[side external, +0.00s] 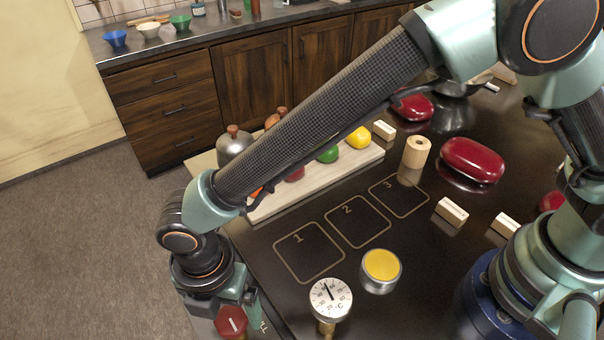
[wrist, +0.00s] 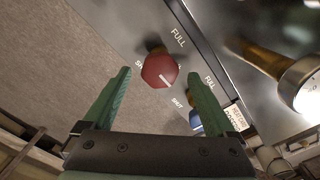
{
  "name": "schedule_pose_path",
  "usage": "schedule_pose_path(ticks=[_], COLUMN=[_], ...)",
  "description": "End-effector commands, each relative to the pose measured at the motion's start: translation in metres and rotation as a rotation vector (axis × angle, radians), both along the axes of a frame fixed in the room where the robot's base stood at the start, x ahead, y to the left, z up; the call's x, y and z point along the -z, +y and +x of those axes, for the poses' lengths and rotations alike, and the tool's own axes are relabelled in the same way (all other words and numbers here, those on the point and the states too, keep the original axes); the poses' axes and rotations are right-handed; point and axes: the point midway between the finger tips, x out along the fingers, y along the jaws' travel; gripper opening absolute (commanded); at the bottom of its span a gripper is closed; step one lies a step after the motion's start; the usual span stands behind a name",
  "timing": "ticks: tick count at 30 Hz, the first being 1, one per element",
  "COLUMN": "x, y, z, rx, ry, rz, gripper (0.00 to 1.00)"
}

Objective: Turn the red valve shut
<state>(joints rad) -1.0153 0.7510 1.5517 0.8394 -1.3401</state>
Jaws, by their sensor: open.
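The red valve (side external: 231,321) is a faceted knob at the bottom edge of the side view, close below my wrist. In the wrist view the red valve (wrist: 160,71) shows a small pale mark on its face. "FULL" is printed on the panel above it, and a partly hidden label begins at its left. My gripper (wrist: 159,73) is open, with one green finger on each side of the knob in the picture. Gaps show between the fingers and the knob; I cannot tell whether the tips reach its depth. In the side view the fingertips are not clearly visible.
A blue knob (wrist: 196,120) is partly hidden behind the right finger. A dial gauge (side external: 330,298) on a brass stem stands right of the valve, with a yellow-topped round button (side external: 381,268) beyond it. Numbered squares (side external: 309,252) and a board of fruit (side external: 265,203) lie farther back.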

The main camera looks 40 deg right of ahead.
Motion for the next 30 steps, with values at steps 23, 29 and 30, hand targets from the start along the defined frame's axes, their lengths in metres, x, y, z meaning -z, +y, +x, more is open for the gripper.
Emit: schedule_pose_path(ticks=[23,29,30], x=[0.016,0.016,0.016], y=[0.0,0.0,0.0], z=[0.0,0.0,0.0], rx=[0.001,0.019,0.03], ry=[-0.001,0.0,0.0], rz=[0.001,0.0,0.0], gripper=[0.06,0.06,0.06])
